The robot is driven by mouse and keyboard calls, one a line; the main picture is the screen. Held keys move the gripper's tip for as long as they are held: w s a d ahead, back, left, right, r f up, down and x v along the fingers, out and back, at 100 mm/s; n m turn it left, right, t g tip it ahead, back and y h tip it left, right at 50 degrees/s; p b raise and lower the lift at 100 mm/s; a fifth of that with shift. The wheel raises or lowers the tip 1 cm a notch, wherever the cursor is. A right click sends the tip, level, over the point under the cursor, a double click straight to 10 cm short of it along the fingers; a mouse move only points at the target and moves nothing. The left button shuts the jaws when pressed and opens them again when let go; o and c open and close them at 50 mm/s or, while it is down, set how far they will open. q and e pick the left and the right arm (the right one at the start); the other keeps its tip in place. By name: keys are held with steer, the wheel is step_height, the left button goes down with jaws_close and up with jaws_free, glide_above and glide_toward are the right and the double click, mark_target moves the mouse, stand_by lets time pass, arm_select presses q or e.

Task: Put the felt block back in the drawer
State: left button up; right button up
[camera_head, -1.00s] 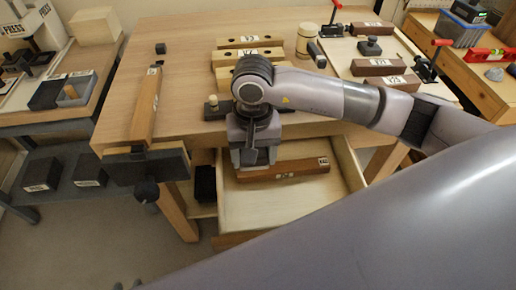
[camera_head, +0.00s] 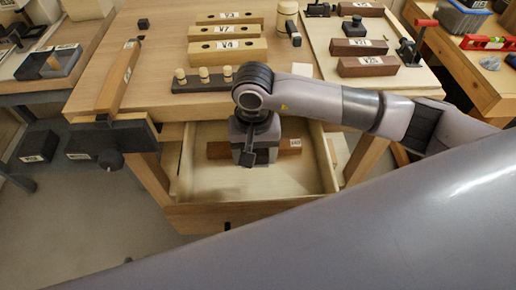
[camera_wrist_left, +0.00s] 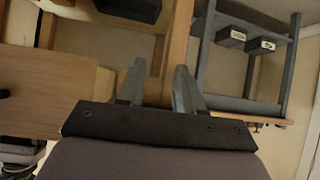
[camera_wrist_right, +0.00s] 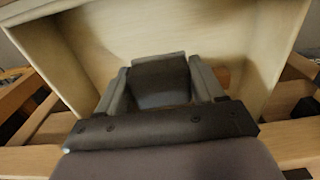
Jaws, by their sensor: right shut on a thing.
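The felt block (camera_wrist_right: 160,75) is a dark grey block between the fingers of my right gripper in the right wrist view. My right gripper (camera_head: 252,160) is shut on it and points down over the open drawer (camera_head: 205,184) in the head view. There the wrist hides most of the block, and I cannot tell whether it touches the drawer floor. The drawer's pale inside also fills the upper part of the right wrist view (camera_wrist_right: 215,30). My left gripper (camera_wrist_left: 157,82) is open and empty in the left wrist view, and out of the head view.
A brown labelled bar (camera_head: 290,146) lies in the drawer, behind my right gripper. A dark rack with pale pegs (camera_head: 202,80) stands on the bench above. A vise (camera_head: 110,140) juts out at the left. The drawer's front part is clear.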

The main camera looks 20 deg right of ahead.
arm_select(q)
steer(key=shift+s+d, duration=0.15)
steer(key=shift+d, duration=0.1)
arm_select(e)
steer(key=shift+s+d+f, duration=0.15)
steer(key=shift+f, duration=0.1)
steer(key=shift+f+b, duration=0.85)
steer(key=shift+f, duration=0.65)
steer(key=shift+f+b, duration=0.7)
steer(key=shift+f, duration=0.25)
steer(key=shift+f+b, duration=0.55)
steer(key=shift+b, duration=0.05)
arm_select(q)
steer(key=f, duration=0.2)
steer(key=shift+w+d+f, duration=0.25)
steer(key=shift+d+f, duration=0.1)
steer(key=shift+r, duration=0.15)
steer(key=shift+f, duration=0.55)
